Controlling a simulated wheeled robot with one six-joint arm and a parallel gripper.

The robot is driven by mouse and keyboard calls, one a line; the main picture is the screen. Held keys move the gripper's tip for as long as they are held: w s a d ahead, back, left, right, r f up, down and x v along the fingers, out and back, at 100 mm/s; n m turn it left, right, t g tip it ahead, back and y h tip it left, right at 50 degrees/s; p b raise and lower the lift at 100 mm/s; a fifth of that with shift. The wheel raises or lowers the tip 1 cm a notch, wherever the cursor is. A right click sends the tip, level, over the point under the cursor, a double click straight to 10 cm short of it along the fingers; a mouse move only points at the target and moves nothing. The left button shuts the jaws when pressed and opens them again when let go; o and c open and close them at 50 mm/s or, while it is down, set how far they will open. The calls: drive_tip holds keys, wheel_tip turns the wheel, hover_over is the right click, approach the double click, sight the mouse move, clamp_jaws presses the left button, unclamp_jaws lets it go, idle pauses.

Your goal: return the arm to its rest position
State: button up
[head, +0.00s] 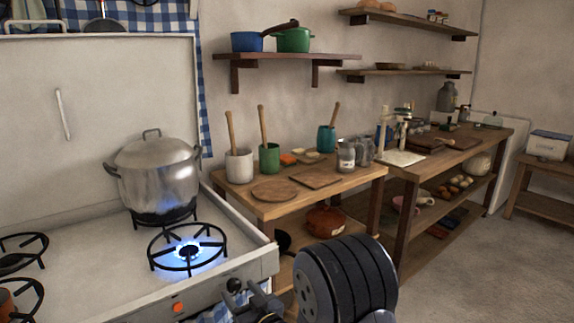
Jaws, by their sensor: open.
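My arm shows at the bottom centre of the head view as a large dark ribbed round joint. What looks like part of my gripper (262,303) shows left of that joint, low at the frame's bottom edge, in front of the stove's front panel. Its fingertips are not clear, and the lower part is cut off. I see nothing held in it. It is close to the stove's front right corner and a black knob (234,285).
The stove (120,265) has a lit burner (188,251) with a bare blue flame. A lidded steel pot (158,178) stands on the burner behind. A wooden table (345,182) with utensil pots and boards stands right of it. Floor (470,270) is clear at right.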

drive_tip(key=v, duration=0.6)
drive_tip(key=shift+s+d, duration=0.2)
drive_tip(key=shift+s, duration=0.1)
